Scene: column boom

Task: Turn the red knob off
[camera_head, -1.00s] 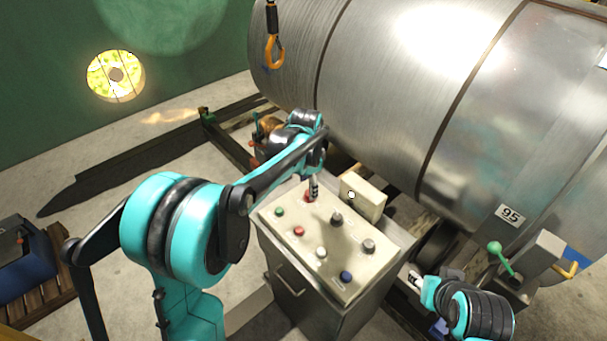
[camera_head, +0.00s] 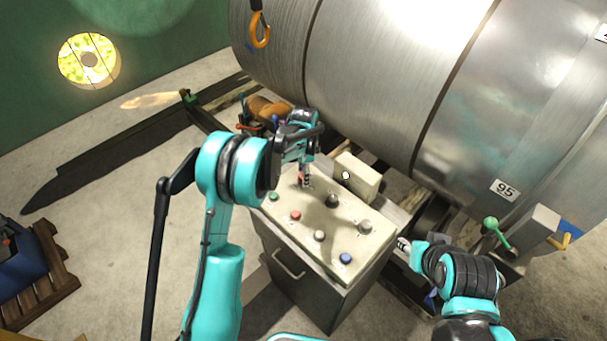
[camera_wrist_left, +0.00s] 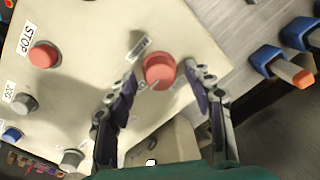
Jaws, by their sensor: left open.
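The red knob (camera_head: 301,178) sits at the back left of the cream control panel (camera_head: 290,238), partly hidden by my left gripper in the head view. In the left wrist view the red knob (camera_wrist_left: 159,73) is round with a small light mark and lies between the two fingers. My left gripper (camera_head: 306,182) is open, its fingers on either side of the knob; I cannot tell if they touch it. It fills the lower middle of the wrist view (camera_wrist_left: 162,85). My right gripper (camera_head: 403,244) is right of the panel, its jaws too small to judge.
The panel also has a red STOP button (camera_wrist_left: 44,54), a green button (camera_head: 274,197), a blue button (camera_head: 346,259) and grey knobs (camera_head: 332,200). A cream box (camera_head: 358,178) stands at its back. A big metal drum (camera_head: 380,90) is behind. A green-ball lever (camera_head: 491,223) is at right.

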